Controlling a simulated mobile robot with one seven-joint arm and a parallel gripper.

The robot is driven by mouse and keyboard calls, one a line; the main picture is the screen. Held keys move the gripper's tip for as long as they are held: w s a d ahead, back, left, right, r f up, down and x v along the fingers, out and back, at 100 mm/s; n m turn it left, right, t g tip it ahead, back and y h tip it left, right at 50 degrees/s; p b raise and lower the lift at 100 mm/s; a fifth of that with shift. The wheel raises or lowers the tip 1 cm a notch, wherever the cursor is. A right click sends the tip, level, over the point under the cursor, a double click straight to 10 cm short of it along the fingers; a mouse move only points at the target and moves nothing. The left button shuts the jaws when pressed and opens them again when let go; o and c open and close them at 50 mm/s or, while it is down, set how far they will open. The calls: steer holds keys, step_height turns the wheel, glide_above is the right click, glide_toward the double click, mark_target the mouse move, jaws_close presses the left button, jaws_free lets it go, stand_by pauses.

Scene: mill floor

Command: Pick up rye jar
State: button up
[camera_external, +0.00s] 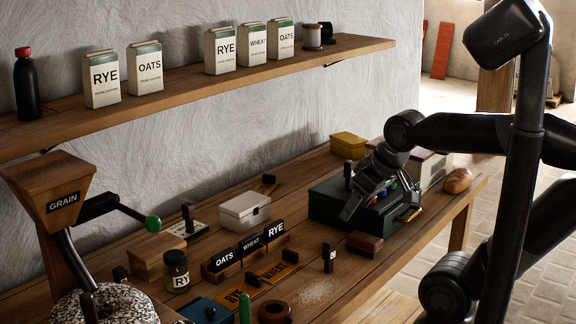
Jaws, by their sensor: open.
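The rye jar (176,272) is a small glass jar with a dark lid and a pale label on which "RY" can be read. It stands upright on the workbench, left of the small OATS, WHEAT and RYE signs. My gripper (378,206) is open over the dark green box (325,211) on the right part of the bench. It is well to the right of the jar and apart from it. Whether its fingers touch the box cannot be told.
A grain mill (62,196) stands at the left front. The bench (215,292) also holds a cream box (245,211), a wooden block (159,256), a blue box (204,311) and a loaf (457,181). A wall shelf (185,88) carries labelled cartons, including RYE (220,50).

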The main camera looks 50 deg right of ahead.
steer(key=o, duration=0.4)
steer(key=shift+o, duration=0.2)
steer(key=g, duration=0.4)
glide_above(174, 255)
steer(key=s, duration=0.1)
step_height(174, 255, down, 9)
steer(key=shift+s+r, duration=0.1)
steer(key=shift+s, duration=0.05)
steer(key=shift+w+a+f, duration=0.25)
steer(key=shift+f, duration=0.4)
steer(key=f, duration=0.3)
steer(key=w+f, duration=0.1)
steer(key=f, duration=0.6)
steer(key=shift+w+d, duration=0.15)
steer(key=shift+d, duration=0.15)
